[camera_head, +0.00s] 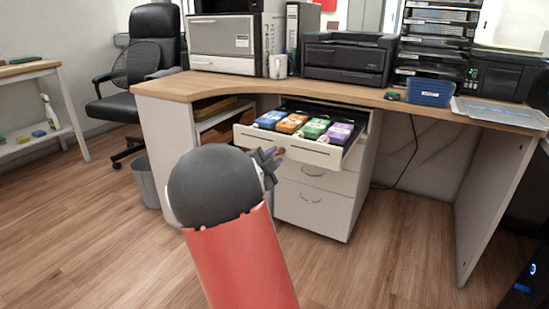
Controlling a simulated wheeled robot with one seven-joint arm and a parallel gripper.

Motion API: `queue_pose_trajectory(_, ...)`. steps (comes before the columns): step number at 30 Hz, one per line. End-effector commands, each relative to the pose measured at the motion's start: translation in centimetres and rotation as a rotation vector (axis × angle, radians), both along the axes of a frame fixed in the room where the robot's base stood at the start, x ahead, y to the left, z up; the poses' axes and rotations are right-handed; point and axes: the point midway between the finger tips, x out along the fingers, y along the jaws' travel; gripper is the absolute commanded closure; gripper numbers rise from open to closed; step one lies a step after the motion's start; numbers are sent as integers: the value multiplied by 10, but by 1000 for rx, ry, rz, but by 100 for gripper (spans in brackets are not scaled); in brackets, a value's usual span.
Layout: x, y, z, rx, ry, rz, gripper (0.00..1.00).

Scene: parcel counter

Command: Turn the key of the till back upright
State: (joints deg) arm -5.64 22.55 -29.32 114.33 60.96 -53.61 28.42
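The till (330,158) is a pale drawer under the counter, pulled open, with a dark inside. It holds bundles in blue, orange, green and purple. My gripper (275,160) is in front of the left part of the drawer front, mostly hidden behind my own arm's dark round joint. Its dark fingers are small, and I cannot tell whether they are open or shut. A small brownish spot shows beside the fingertips. I cannot make out the key or its angle, nor whether the gripper touches it.
The wooden counter (420,108) carries a printer (346,62), a white mug (280,66), a blue tray (430,92) and paper trays. Closed drawers (313,205) sit below the till. A grey bin (150,183) and black chair (152,55) stand left. Floor in front is clear.

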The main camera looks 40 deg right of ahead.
Motion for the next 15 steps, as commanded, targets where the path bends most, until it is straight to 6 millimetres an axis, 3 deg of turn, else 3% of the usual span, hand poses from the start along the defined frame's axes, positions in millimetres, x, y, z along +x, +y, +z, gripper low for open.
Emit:
queue_pose_trajectory(3, 3, -10, 0, 0, 0, -2, 75)
queue_pose_trajectory(12, 5, -12, 0, 1, 1, 0, 75)
queue_pose_trajectory(15, 5, -12, 0, 0, 0, 1, 86)
